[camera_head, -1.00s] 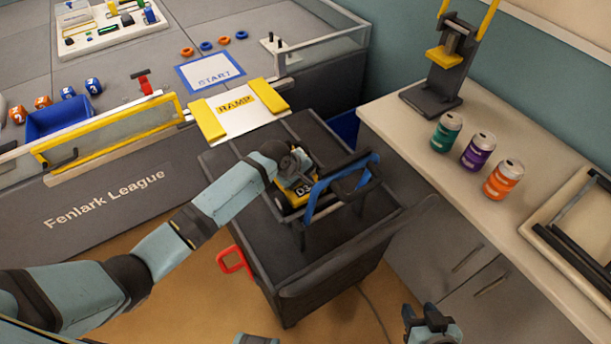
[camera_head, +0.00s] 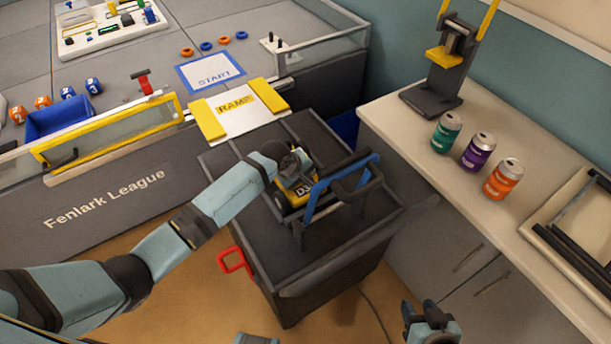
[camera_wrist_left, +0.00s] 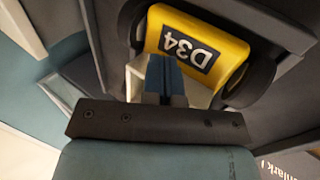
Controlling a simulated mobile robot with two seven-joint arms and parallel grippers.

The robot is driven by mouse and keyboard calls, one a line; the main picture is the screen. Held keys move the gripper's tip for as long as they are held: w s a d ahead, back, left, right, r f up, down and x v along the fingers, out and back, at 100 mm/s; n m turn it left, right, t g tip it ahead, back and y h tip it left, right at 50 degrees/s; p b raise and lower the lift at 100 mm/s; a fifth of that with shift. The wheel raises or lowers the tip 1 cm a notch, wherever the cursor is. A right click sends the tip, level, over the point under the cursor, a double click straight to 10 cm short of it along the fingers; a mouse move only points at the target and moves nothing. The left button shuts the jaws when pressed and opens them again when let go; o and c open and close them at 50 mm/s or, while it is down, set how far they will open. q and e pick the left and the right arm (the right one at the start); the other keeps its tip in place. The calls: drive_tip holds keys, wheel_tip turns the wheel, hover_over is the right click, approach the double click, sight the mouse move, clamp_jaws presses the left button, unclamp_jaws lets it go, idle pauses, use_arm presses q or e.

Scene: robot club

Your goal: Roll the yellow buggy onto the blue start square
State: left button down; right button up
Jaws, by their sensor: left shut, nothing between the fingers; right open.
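The yellow buggy (camera_head: 297,194), labelled D34, stands on top of the dark cart, mostly hidden by my left wrist and a blue bar. It shows closer in the left wrist view (camera_wrist_left: 226,42), with dark wheels on both sides. My left gripper (camera_wrist_left: 165,72) is shut and empty, its fingers at the buggy's label end; I cannot tell whether they touch it. The blue start square (camera_head: 211,72), a white START panel with a blue border, lies on the grey field beyond the white ramp (camera_head: 240,112). My right gripper (camera_head: 428,316) is open and empty at the bottom edge.
The dark cart (camera_head: 252,224) adjoins the ramp, which has yellow side strips. A red handle (camera_head: 235,262) sticks out at the cart's left. A yellow-framed clear barrier (camera_head: 112,134) edges the field. Cans (camera_head: 476,151) stand on the right counter (camera_head: 400,136).

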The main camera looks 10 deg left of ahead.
sight(305, 188)
use_arm(q)
drive_tip(key=shift+f, duration=1.65)
drive_tip(key=shift+w+a+b, duration=0.95)
drive_tip(key=shift+w+a, duration=2.05)
drive_tip(key=shift+a, duration=0.05)
drive_tip(key=shift+w+a+b, duration=0.45)
drive_tip(key=shift+w+a, duration=0.35)
drive_tip(key=shift+a, duration=0.05)
drive_tip(key=shift+w+a+f+b, duration=0.2)
drive_tip(key=shift+w+a+b, duration=1.35)
drive_tip(key=shift+w+a, duration=0.7)
